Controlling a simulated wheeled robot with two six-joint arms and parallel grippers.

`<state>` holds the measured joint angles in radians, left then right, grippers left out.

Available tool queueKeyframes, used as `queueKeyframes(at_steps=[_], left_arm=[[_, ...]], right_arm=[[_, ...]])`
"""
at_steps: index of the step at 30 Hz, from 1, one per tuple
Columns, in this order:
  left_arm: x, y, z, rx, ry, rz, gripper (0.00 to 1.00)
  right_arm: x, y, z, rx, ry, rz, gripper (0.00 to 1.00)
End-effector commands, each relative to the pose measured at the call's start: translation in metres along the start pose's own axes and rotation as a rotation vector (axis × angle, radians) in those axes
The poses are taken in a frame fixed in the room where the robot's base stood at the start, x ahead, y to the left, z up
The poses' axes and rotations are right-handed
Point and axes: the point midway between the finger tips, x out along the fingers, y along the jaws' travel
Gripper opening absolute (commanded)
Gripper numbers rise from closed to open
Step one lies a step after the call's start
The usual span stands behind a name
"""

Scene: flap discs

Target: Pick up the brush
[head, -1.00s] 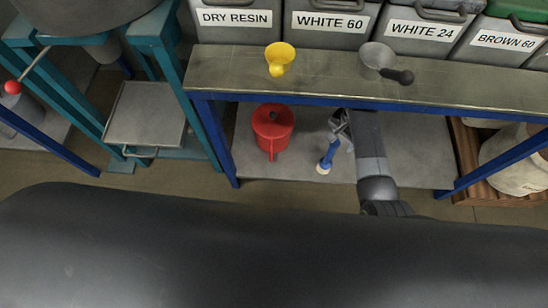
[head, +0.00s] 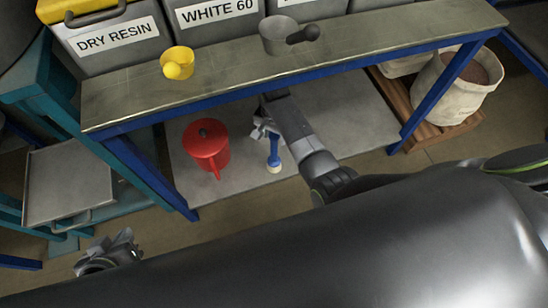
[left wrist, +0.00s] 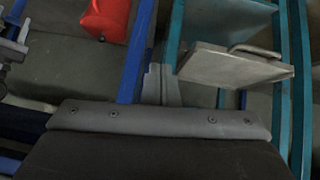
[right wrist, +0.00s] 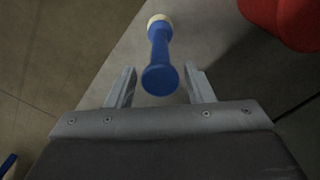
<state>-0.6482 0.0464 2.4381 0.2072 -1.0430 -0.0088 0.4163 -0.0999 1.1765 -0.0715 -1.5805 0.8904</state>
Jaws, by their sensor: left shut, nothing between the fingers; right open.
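The brush (head: 274,152) has a blue handle and a cream end, and is at the lower shelf's front edge, right of the red can. In the right wrist view the brush (right wrist: 159,50) has its flared blue end towards me and its cream end away. My right gripper (head: 264,127) is open at the blue end; its fingers (right wrist: 161,87) are on either side of that end, with gaps visible. I cannot tell whether the brush stands or lies. My left gripper (head: 128,244) is shut and empty, low on the left, far from the brush; its fingers show in its wrist view (left wrist: 160,84).
A red can (head: 206,145) stands left of the brush on the lower shelf (head: 240,185). The bench top (head: 225,80) with its blue frame is above, holding a yellow cup (head: 177,62) and a grey scoop (head: 279,34). A teal stand with a metal plate (head: 68,183) is at left.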

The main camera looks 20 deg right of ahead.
Motion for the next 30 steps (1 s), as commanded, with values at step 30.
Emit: queueKeyframes(at_steps=[30], left_arm=[[-0.035,-0.002,-0.139,0.115,0.768,-0.066,0.00]], right_arm=[[0.045,0.000,0.000,0.000,0.001,0.000,0.47]])
